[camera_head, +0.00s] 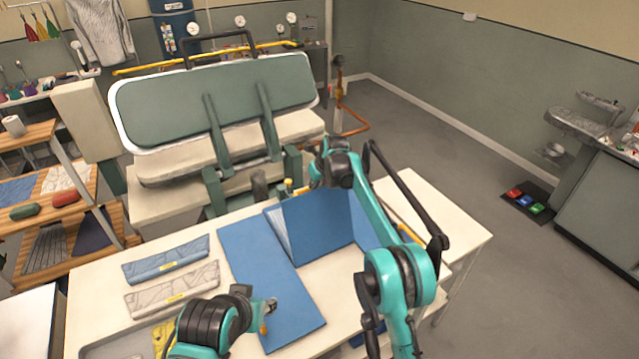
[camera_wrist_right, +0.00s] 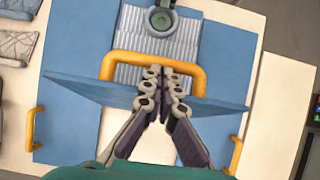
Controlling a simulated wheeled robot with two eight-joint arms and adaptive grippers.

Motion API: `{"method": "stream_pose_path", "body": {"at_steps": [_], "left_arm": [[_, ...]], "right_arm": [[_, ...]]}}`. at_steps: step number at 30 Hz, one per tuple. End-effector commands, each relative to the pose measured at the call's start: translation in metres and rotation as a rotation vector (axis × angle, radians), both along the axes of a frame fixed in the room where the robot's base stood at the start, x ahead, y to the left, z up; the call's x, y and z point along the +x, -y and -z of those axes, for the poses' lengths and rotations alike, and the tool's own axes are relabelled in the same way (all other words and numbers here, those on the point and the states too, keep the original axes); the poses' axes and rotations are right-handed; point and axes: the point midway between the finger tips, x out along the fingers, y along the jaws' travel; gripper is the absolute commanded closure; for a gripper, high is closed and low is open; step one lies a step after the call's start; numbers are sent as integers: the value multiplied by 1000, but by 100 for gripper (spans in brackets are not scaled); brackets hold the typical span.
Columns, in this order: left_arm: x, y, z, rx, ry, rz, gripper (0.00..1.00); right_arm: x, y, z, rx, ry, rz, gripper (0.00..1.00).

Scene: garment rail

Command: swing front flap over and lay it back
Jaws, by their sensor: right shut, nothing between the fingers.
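A blue folding board lies on the pale table, with its left panel (camera_head: 270,290) flat. The front flap (camera_head: 318,222) stands raised, and the right wrist view shows it nearly edge-on (camera_wrist_right: 90,92). A yellow handle (camera_wrist_right: 125,60) is at its edge. My right gripper (camera_wrist_right: 163,72) is shut with nothing between its fingers, its tips at the handle and overlapping it in view. In the head view the right gripper (camera_head: 316,183) is at the flap's top, partly hidden by its wrist. My left gripper (camera_head: 269,304) hovers over the left panel; its jaw opening is unclear.
A grey-striped surface (camera_wrist_right: 185,45) shows beyond the flap. Two folded packets, blue (camera_head: 165,262) and pale (camera_head: 172,290), lie left of the board. A large green press (camera_head: 215,100) stands behind the table.

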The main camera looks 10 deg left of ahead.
Motion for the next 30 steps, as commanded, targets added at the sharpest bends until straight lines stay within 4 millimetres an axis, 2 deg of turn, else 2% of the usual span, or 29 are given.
{"method": "stream_pose_path", "body": {"at_steps": [20,26,30], "left_arm": [[0,0,-3,0,0,0,64],[0,0,-3,0,0,0,64],[0,0,-3,0,0,0,64]], "right_arm": [[1,-4,1,-10,-14,-1,100],[-6,2,-18,-10,-14,0,100],[-17,10,-45,-9,-14,1,100]]}}
